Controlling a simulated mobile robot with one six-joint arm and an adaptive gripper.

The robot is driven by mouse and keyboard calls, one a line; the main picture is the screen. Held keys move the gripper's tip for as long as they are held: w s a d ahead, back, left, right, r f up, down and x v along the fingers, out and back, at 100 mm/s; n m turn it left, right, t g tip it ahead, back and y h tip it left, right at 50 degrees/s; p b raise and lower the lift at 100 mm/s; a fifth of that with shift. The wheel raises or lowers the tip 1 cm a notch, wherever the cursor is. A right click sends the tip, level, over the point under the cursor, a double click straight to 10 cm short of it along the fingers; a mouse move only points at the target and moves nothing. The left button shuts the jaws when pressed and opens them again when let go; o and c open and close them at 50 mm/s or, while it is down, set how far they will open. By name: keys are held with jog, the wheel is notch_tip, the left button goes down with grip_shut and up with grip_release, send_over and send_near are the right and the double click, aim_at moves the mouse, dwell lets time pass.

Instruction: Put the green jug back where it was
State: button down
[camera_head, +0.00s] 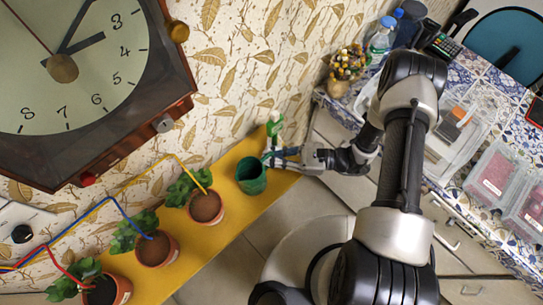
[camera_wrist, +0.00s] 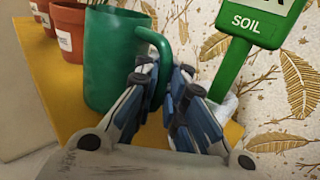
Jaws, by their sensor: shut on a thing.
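The green jug (camera_head: 251,181) is upright at the right part of the yellow shelf (camera_head: 226,222). In the wrist view the jug (camera_wrist: 106,62) fills the upper left, with its handle toward me. My gripper (camera_head: 272,158) reaches in from the right. In the wrist view my gripper (camera_wrist: 166,82) is shut on the jug's handle, and the fingers hide the handle's lower part. The jug's base is at the shelf surface or very close above it; I cannot tell which.
A green SOIL sign (camera_wrist: 252,22) stands close to my fingers by the patterned wall. Several potted plants, including the nearest pot (camera_head: 206,208), line the shelf left of the jug. A large clock (camera_head: 75,75) hangs at upper left. A tiled counter (camera_head: 470,150) is at right.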

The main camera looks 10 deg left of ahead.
jog(key=shift+f, duration=0.2)
jog(key=c, duration=1.9)
grip_release()
jog(key=shift+c, duration=0.2)
jog(key=shift+r, duration=0.1)
